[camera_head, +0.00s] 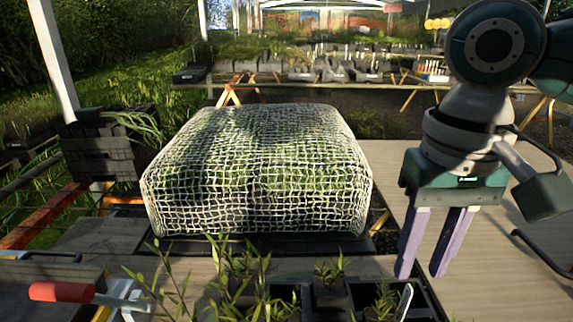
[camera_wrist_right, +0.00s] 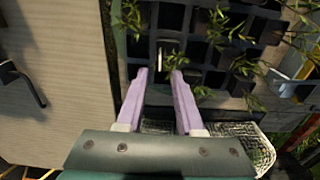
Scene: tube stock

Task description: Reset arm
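My right gripper (camera_head: 421,272) hangs from the arm at the right of the head view, above the wooden tabletop (camera_head: 505,235). Its two pale purple fingers point down and stand apart with nothing between them. The wrist view also shows the right gripper (camera_wrist_right: 159,73) open and empty, with the dark tray of square cells (camera_wrist_right: 140,48) beyond its fingertips. In the head view this dark tray (camera_head: 423,305) is at the bottom, left of and nearer than the gripper. Green seedlings (camera_head: 330,270) stand in some of its cells. My left gripper is not in view.
A net-covered block (camera_head: 255,185) stands in the middle. A red-handled tool (camera_head: 62,292) lies at the lower left. A black crate (camera_head: 98,150) with a plant stands at the left. A black handle (camera_head: 540,255) lies at the right. The right tabletop is mostly clear.

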